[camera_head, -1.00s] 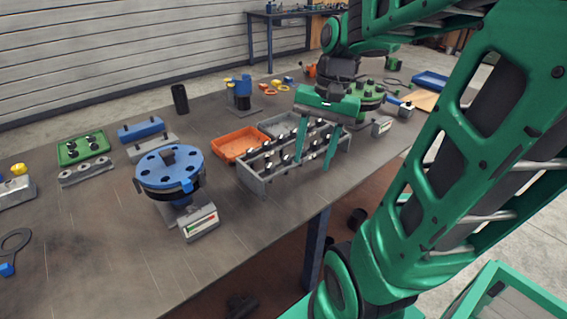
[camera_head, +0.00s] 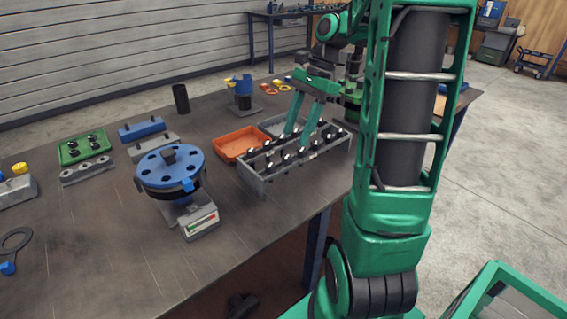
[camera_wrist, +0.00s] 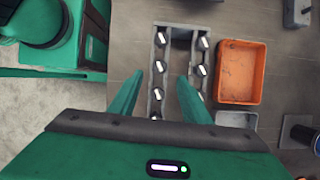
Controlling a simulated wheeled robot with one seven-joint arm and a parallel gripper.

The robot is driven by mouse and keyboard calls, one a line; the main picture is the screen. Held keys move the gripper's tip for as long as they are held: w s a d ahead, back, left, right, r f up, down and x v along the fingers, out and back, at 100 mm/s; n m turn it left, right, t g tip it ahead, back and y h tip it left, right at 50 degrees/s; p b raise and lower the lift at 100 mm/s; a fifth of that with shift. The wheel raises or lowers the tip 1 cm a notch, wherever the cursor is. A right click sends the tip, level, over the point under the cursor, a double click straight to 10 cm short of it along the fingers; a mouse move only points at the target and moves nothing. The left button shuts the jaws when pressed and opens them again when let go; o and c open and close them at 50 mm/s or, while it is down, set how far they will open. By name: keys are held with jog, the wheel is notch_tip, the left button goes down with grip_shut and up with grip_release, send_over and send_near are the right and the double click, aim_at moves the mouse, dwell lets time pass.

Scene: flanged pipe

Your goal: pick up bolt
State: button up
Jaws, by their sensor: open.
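The nearest bolts are partly hidden by my gripper.
An orange tray (camera_head: 231,143) lies beside the rack, with a grey tray (camera_head: 271,124) next to it. A blue flanged pipe (camera_head: 165,168) on a stand is left of the rack. The table front (camera_head: 120,268) is clear.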

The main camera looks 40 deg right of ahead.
aim_at(287, 156)
jog(key=shift+x, duration=3.4)
jog(key=shift+a, duration=0.1)
jog(key=shift+r, duration=0.1)
grip_shut()
